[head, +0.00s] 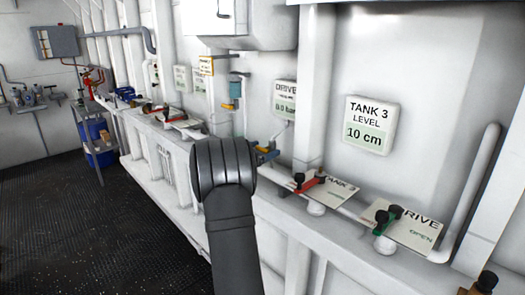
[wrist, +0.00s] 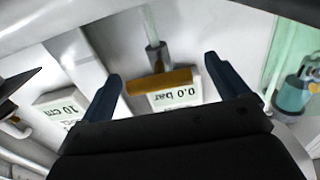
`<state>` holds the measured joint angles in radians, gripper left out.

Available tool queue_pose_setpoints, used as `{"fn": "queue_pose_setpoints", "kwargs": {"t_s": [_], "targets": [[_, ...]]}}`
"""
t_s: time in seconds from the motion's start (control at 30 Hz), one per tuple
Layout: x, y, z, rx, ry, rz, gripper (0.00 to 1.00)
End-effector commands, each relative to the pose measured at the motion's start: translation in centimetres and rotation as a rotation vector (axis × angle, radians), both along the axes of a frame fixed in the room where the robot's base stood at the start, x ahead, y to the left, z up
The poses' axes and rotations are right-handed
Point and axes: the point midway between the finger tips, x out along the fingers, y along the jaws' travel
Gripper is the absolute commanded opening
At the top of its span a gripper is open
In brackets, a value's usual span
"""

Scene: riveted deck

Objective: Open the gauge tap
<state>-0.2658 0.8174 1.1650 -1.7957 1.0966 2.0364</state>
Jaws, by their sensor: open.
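The gauge tap has a flat orange-yellow handle (wrist: 160,81) on a grey stem, seen in the wrist view in front of the 0.0 bar display (wrist: 176,98). My gripper (wrist: 163,67) is open, with one dark blue finger to either side of the handle and a gap at each end. Whether either finger touches it cannot be told. In the head view my arm hides most of the gripper; a little blue and yellow of the gripper (head: 270,154) and handle (head: 262,149) show to its right. The drive pressure sign (head: 285,100) reads 0.0 bar.
A TANK 3 level sign (head: 369,125) reads 10 cm. A red-handled valve (head: 309,186) and a green-handled valve (head: 388,217) sit on the ledge to the right. A blue-and-yellow fitting (head: 233,90) hangs behind my arm. The dark deck (head: 90,220) at left is clear.

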Motion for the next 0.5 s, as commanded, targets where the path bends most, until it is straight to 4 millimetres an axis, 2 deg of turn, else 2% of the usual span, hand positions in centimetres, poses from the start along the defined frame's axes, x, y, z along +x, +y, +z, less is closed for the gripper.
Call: {"fn": "queue_pose_setpoints", "kwargs": {"t_s": [0.1, 0.3, 0.5], "targets": [[-0.01, 0.00, 0.00, 0.000, 0.000, 0.000, 0.92], [-0.03, 0.01, 0.00, 0.000, 0.000, 0.000, 0.52], [-0.04, 0.02, 0.01, -0.005, 0.005, 0.000, 0.51]]}}
